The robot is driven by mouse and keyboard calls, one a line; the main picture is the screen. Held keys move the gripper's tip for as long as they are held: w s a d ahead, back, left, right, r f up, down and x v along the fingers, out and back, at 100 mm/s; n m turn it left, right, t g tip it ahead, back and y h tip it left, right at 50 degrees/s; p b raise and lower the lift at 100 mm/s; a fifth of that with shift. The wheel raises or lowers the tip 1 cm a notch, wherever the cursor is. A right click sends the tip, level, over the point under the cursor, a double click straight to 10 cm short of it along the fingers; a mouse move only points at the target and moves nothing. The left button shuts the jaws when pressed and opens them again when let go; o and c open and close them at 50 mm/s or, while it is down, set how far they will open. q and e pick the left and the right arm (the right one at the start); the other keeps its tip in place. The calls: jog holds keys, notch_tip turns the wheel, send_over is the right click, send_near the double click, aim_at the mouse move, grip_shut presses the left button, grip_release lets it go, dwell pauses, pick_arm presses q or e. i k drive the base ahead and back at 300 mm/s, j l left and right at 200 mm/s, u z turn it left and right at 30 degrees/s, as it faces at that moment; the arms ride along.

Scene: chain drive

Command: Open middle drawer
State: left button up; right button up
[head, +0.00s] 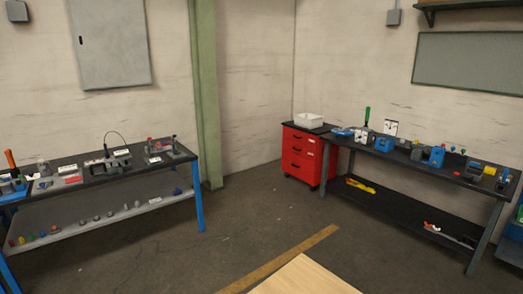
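A red drawer cabinet (304,156) stands against the back wall in the head view, right of the middle, beside the right-hand workbench. It has several stacked drawers with dark handles. The middle drawer (296,151) looks closed, its front level with the others. A white bin (308,120) sits on the cabinet's dark top. Neither of my grippers shows in the head view.
A workbench with tools (100,171) stands at the left and another (400,160) at the right. A green column (206,95) rises near the middle. A light wooden surface (303,277) is at the bottom. The floor between the benches is open.

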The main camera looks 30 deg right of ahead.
aim_at(306, 151)
jog(key=z, duration=1.3)
jog(key=i+u, duration=0.25)
jog(key=i, duration=5.4)
jog(key=i+j+z, duration=0.1)
jog(key=i, duration=1.3)
jog(key=i+j, duration=0.15)
jog(key=i, duration=1.2)
jog(key=i+z, duration=0.2)
jog(key=i, duration=0.25)
jog(key=i+j+z, duration=0.2)
jog(key=i, duration=0.2)
jog(key=i+j+z, duration=0.25)
jog(key=i, duration=0.2)
